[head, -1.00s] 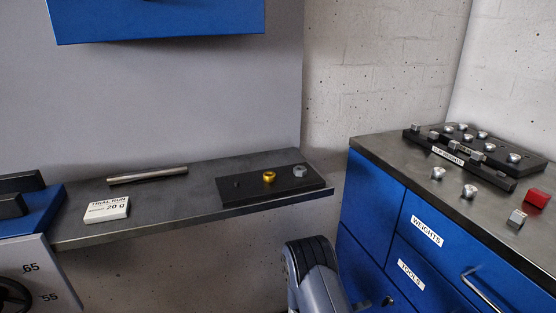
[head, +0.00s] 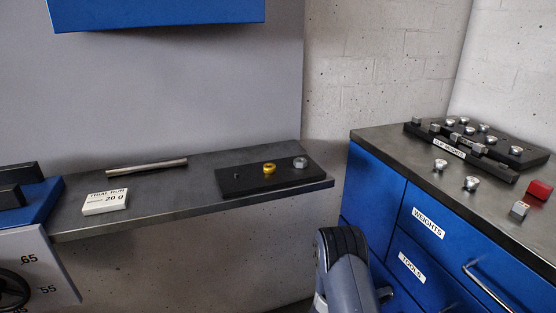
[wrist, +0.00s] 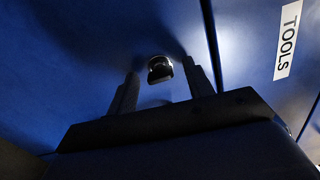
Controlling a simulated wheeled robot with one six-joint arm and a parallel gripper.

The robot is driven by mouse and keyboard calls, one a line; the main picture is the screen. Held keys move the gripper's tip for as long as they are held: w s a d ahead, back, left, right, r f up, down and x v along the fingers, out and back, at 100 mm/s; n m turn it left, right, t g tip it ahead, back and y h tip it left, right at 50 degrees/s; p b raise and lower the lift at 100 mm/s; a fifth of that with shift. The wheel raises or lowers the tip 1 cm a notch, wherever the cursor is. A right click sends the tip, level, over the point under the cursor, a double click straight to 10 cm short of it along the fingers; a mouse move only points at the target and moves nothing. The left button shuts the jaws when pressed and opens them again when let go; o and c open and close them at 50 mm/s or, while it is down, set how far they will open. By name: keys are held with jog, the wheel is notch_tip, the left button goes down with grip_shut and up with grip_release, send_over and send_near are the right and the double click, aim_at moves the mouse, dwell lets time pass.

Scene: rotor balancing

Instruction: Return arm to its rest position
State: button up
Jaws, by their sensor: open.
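My gripper (wrist: 160,68) shows in the wrist view with its two dark fingers apart and nothing held between them. It faces the blue cabinet front (wrist: 70,50). A round, shiny dark fitting (wrist: 160,69) on that front appears between the fingertips; I cannot tell how far off it is. In the head view my grey arm link rises at the bottom centre, in front of the blue cabinet (head: 372,190). My gripper cannot be made out clearly there.
A grey shelf (head: 220,165) holds a metal rod (head: 147,166), a "TRIAL RUN 20 g" card (head: 105,201) and a black block (head: 235,181) with a brass ring (head: 269,168). The cabinet top carries a weights rack (head: 480,158), loose weights (head: 472,183) and a red block (head: 539,190).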

jog(key=m+b, duration=0.2)
jog(key=m, duration=1.4)
jog(key=shift+m+b, duration=0.3)
jog(key=shift+m, duration=0.1)
jog(key=shift+s+r, duration=0.1)
dwell(0.3)
